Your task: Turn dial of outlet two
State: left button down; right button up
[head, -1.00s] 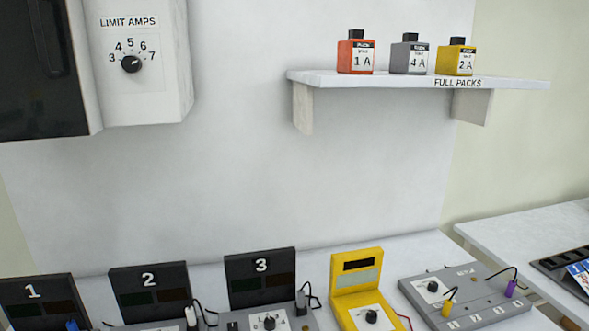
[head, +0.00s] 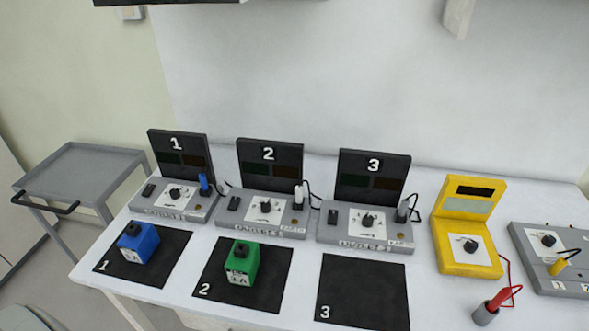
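Outlet two (head: 262,211) is a grey box at the middle of the table, with a black panel (head: 269,170) marked 2 standing behind it. Its dial (head: 265,206) is a small black knob on a white scale plate; the setting is too small to read. Neither of my grippers shows in the head view.
Outlets one (head: 173,198) and three (head: 366,226) flank outlet two. A blue pack (head: 138,243) and a green pack (head: 241,264) stand on mats 1 and 2; mat 3 (head: 362,290) is empty. A yellow meter (head: 467,240) stands right. A grey cart (head: 85,165) is at left.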

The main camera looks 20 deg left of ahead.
aim_at(265, 206)
jog(key=l+u, duration=0.1)
jog(key=u, duration=0.3)
jog(key=i+l+u, duration=0.15)
jog(key=u, duration=0.25)
jog(key=l+u, duration=0.1)
jog(key=u, duration=0.3)
